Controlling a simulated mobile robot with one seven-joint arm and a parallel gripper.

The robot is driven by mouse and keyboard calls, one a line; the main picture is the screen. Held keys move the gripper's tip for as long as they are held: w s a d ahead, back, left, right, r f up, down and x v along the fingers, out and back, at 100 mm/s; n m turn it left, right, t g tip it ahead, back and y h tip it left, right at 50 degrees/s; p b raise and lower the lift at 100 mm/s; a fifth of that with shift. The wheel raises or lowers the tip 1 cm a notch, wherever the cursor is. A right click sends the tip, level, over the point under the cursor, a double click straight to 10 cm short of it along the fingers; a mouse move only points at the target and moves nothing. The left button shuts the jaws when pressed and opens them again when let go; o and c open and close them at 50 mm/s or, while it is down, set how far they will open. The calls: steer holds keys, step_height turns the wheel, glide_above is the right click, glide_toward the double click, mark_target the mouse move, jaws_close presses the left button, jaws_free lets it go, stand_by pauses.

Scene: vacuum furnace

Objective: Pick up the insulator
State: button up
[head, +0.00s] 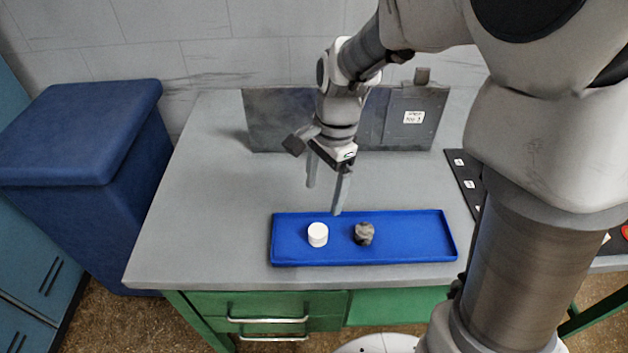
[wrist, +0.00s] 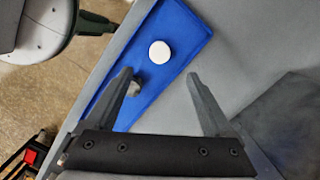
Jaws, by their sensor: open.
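The insulator appears to be the white short cylinder (head: 318,235) on the left half of the blue tray (head: 420,257). In the wrist view the white cylinder (wrist: 160,52) shows as a round disc beyond the fingertips, between their lines. A grey, rough lump (head: 364,234) lies to its right on the tray, and in the wrist view the lump (wrist: 134,88) is next to the left finger, partly hidden by it. My gripper (head: 325,200) is open and empty, above and behind the tray, fingers pointing down. It also shows in the wrist view (wrist: 160,74).
The grey worktop (head: 210,190) is clear left of the tray. A grey metal panel (head: 275,115) with a labelled box (head: 415,115) stands behind. A black strip with white labels (head: 462,172) lies at right. A blue bin (head: 85,180) stands left of the bench.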

mark_target(318, 231)
steer(key=f, duration=0.4)
steer(key=f+b, duration=0.1)
steer(key=f, duration=0.3)
steer(key=a+f, duration=0.1)
steer(key=f, duration=0.3)
steer(key=shift+s+f+b, duration=0.35)
steer(key=shift+b, duration=0.05)
steer(key=shift+c, duration=0.2)
jaws_close()
